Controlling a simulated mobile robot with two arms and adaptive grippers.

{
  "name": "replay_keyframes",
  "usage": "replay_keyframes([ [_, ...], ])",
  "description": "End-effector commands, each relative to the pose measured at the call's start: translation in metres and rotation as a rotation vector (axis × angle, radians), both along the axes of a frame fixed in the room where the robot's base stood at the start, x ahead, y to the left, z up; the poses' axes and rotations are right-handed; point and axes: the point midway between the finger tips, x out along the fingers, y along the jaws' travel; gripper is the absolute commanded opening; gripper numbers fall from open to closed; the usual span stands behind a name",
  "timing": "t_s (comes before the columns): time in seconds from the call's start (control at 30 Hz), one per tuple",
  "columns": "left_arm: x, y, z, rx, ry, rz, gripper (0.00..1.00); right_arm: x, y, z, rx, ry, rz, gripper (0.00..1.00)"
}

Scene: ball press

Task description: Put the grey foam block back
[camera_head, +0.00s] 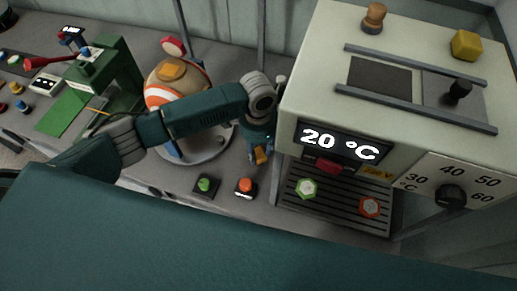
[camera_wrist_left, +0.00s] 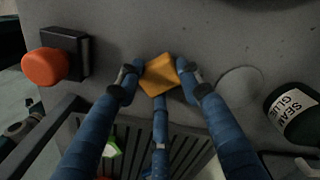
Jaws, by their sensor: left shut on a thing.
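My left gripper (camera_head: 261,146) reaches down between the striped ball and the machine. It is shut on a small flat orange-yellow block (camera_head: 262,156). In the left wrist view the gripper (camera_wrist_left: 158,84) has blue fingers on both sides of the block (camera_wrist_left: 159,72) and another below it. The block is low over the grey table; I cannot tell if it touches. I cannot make out a grey foam block in either view. My right gripper is not in view.
The machine (camera_head: 333,99) stands right of my gripper, with a slatted tray (camera_head: 338,207) below. An orange button (camera_head: 245,185) and green button (camera_head: 204,184) are in front. A striped ball (camera_head: 168,90) and green press (camera_head: 110,75) stand left. A seam glue bottle (camera_wrist_left: 285,110) is close by.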

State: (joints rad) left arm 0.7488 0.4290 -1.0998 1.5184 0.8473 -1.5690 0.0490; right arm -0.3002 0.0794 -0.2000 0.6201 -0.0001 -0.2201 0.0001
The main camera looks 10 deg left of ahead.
Motion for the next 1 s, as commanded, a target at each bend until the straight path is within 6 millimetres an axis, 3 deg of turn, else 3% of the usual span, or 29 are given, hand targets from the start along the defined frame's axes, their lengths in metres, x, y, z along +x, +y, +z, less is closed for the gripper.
replay_keyframes([
  [0.37, 0.000, 0.000, -0.004, -0.001, 0.000, 0.000, 0.15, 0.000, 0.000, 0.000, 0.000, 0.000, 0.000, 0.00],
  [0.4, 0.000, 0.000, -0.004, -0.002, -0.001, 0.000, 0.40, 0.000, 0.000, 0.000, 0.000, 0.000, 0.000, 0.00],
  [0.5, 0.000, 0.000, -0.004, -0.001, -0.001, 0.000, 0.55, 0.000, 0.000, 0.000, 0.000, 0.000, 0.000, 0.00],
  [0.83, 0.001, 0.000, 0.000, 0.000, -0.001, 0.000, 0.55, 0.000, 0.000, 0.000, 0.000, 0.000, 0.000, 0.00],
  [1.0, 0.002, 0.000, 0.023, -0.002, -0.005, -0.001, 0.55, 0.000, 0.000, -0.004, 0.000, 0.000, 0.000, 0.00],
])
